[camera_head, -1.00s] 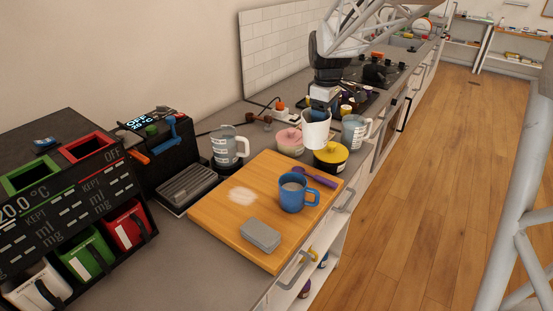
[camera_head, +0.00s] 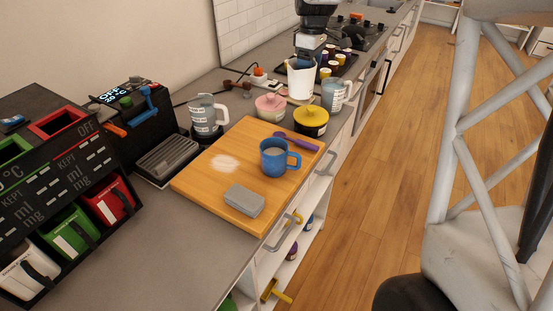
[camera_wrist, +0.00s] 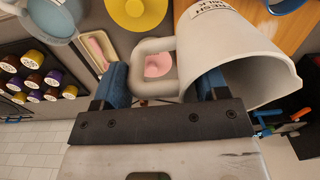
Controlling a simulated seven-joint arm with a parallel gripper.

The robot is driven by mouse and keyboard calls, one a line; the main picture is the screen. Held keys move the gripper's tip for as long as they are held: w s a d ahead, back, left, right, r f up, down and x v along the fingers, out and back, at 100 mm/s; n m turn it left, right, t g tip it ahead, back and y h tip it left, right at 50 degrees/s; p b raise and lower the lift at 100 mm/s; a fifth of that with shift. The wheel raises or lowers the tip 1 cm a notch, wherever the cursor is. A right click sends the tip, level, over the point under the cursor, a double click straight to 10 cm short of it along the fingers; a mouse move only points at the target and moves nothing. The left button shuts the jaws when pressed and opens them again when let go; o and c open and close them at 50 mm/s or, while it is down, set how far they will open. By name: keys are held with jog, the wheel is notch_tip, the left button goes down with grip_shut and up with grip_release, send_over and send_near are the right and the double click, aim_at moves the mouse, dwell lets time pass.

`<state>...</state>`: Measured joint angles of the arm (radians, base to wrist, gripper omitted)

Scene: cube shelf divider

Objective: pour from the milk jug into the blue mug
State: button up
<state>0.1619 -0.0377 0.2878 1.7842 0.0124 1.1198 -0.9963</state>
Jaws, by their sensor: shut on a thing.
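My gripper (camera_head: 311,50) is shut on the handle of the white milk jug (camera_head: 300,80) and holds it raised behind the board. In the wrist view the fingers of my gripper (camera_wrist: 162,88) close on the jug's grey-white handle. The jug is apart from the mug, farther back. A blue edge shows at the top right of the wrist view.
The wooden board (camera_head: 190,187) also bears a grey block (camera_head: 244,200), a purple spoon (camera_head: 295,141) and a pale patch. A black dispenser stands left.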

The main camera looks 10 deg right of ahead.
jog(key=shift+w+d+r, duration=0.8)
jog(key=shift+w, duration=0.05)
jog(key=shift+w+a, duration=0.1)
jog(key=w+a+f+m, duration=0.9)
jog(key=w+a, duration=0.3)
jog(key=w, duration=0.2)
jog(key=shift+w+a+f, duration=0.2)
jog(key=shift+w, duration=0.2)
